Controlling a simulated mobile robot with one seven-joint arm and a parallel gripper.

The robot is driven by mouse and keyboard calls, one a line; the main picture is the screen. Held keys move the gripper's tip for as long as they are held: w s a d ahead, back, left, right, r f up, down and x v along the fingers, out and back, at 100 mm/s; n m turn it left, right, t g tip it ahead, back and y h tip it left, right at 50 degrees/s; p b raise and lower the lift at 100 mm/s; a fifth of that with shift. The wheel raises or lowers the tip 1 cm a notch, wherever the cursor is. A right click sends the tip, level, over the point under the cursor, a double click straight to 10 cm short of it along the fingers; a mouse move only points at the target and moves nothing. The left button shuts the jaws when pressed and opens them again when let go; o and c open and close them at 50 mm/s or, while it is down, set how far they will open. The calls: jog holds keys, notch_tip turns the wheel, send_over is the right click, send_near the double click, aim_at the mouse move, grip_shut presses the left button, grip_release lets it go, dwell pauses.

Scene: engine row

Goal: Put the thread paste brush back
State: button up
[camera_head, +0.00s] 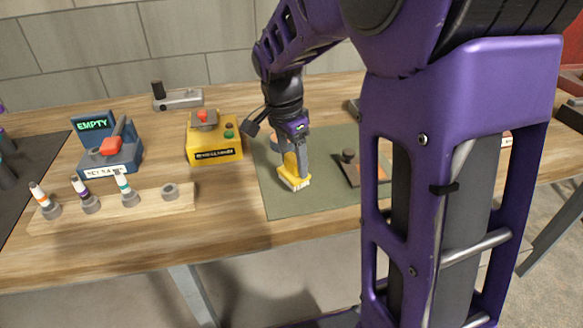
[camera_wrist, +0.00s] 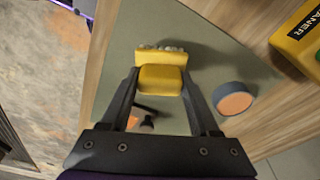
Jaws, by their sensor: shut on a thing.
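My gripper (camera_head: 293,158) is over the green mat (camera_head: 275,200), its fingers pointing down. It is shut on a yellow brush (camera_head: 294,180) with pale bristles, taken here as the thread paste brush. The brush also shows between the two fingers (camera_wrist: 160,84) in the wrist view, bristles beyond the fingertips. A wooden rack (camera_head: 105,214) at the left holds several grey cups. Three hold white sticks with orange, purple and teal bands; the right cup (camera_head: 170,190) is empty.
A yellow box (camera_head: 214,150) with a red top stands left of the mat. A blue stand (camera_head: 95,150) reads EMPTY. A round blue-grey tin (camera_wrist: 235,98) with an orange top and a dark-knobbed tool (camera_head: 348,165) lie near the brush. Bare wood separates rack and mat.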

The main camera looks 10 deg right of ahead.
aim_at(286, 174)
jog(key=shift+f, duration=1.05)
jog(key=shift+f, duration=0.15)
jog(key=o, duration=1.3)
jog(key=r, duration=0.4)
jog(key=a+r+p, duration=0.1)
jog(key=r, duration=0.3)
jog(key=r+p, duration=0.1)
jog(key=r, duration=0.3)
jog(key=shift+s+a+r, duration=0.1)
jog(key=shift+s+a, duration=0.25)
